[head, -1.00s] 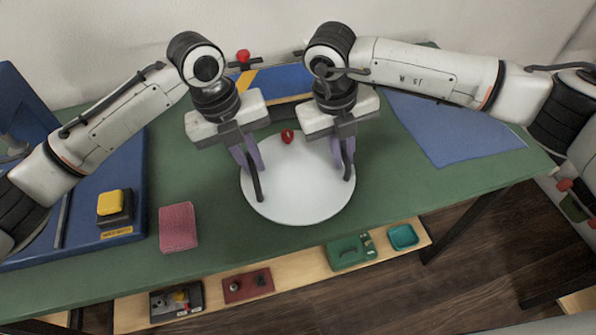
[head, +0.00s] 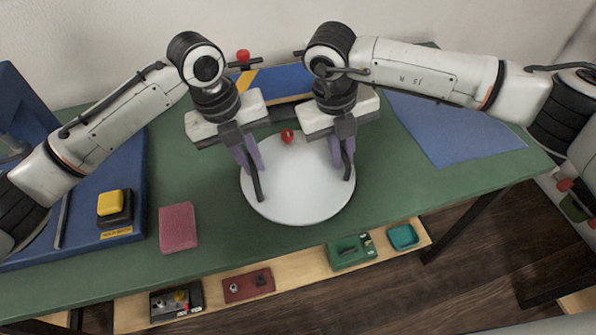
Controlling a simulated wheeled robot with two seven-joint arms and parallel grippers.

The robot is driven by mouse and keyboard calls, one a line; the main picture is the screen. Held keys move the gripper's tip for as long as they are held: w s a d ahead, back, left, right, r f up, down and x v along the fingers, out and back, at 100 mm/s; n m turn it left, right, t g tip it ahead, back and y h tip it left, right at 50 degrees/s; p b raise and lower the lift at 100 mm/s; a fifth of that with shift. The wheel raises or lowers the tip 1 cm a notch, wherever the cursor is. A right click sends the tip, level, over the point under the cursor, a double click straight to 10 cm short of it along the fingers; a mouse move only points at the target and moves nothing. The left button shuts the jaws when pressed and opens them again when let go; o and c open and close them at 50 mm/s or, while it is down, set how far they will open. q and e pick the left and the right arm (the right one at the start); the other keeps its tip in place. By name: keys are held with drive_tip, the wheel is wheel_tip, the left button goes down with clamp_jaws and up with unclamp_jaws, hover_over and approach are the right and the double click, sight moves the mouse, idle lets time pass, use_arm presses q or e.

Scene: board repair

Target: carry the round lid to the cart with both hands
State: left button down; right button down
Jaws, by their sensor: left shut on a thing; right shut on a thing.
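The round lid (head: 298,197) is a white disc with a red knob (head: 287,136) near its far edge. It is over the middle of the green table (head: 400,185); I cannot tell whether it touches the top. My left gripper (head: 252,172) is shut on the lid at its left side. My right gripper (head: 344,160) is shut on it at its right side. The fingers and wrists hide parts of the far rim. I cannot make out the cart with certainty.
A pink block (head: 178,228) lies left of the lid, near a blue panel with a yellow button (head: 110,203). A blue mat (head: 455,130) lies to the right. Small trays stand on a wooden shelf below. An unclear grey surface (head: 560,323) shows at bottom right.

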use_arm(q)
drive_tip(key=shift+r, duration=0.15)
use_arm(e)
drive_tip(key=shift+r, duration=0.15)
